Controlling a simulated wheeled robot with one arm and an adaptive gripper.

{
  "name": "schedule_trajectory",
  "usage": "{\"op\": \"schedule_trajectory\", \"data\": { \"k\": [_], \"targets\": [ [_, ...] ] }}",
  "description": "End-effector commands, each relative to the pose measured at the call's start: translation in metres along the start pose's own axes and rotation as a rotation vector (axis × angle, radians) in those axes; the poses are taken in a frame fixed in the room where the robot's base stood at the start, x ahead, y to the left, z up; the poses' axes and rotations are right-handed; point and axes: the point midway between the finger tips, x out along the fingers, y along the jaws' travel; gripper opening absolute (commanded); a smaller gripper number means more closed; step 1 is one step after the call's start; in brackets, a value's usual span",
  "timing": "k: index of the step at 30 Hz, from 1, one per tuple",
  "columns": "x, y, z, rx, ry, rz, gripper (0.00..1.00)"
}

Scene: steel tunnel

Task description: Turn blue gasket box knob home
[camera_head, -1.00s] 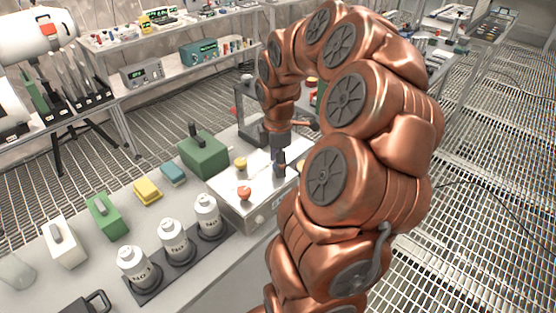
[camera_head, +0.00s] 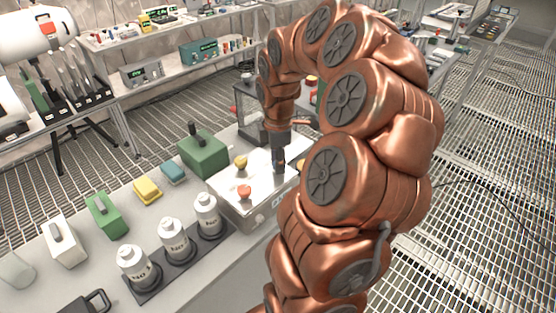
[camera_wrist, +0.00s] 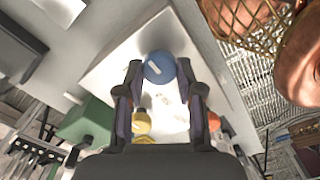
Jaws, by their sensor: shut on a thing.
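The gasket box (camera_head: 262,203) is a pale box with a white top on the left-hand bench, and its top also shows in the wrist view (camera_wrist: 118,62). The round blue knob (camera_wrist: 160,67) with a pale mark stands on that top. My gripper (camera_wrist: 161,80) has its two dark fingers closed on either side of the blue knob. In the head view my gripper (camera_head: 279,165) points down over the box and hides the blue knob. A yellow knob (camera_head: 240,162) and an orange-red knob (camera_head: 244,191) stand on the same top, clear of the fingers.
A green box with a handle (camera_head: 204,155) stands close behind the box. Several white bottles (camera_head: 171,239) stand in a dark rack at its front left. A dark frame (camera_head: 247,107) stands behind my wrist. Yellow (camera_head: 147,190) and teal (camera_head: 173,173) blocks lie farther left.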

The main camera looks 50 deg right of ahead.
Motion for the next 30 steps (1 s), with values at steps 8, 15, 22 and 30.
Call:
{"op": "schedule_trajectory", "data": {
  "k": [8,15,22,30],
  "targets": [
    [0.0032,0.0016,0.0003,0.119,0.000,0.004,0.02],
    [0.0048,0.0016,0.0008,0.323,-0.002,0.004,0.02],
    [0.0042,0.0021,0.0011,0.543,-0.001,0.003,0.02],
    [0.0041,0.0026,0.0012,0.799,0.000,0.003,0.02]
  ]
}}
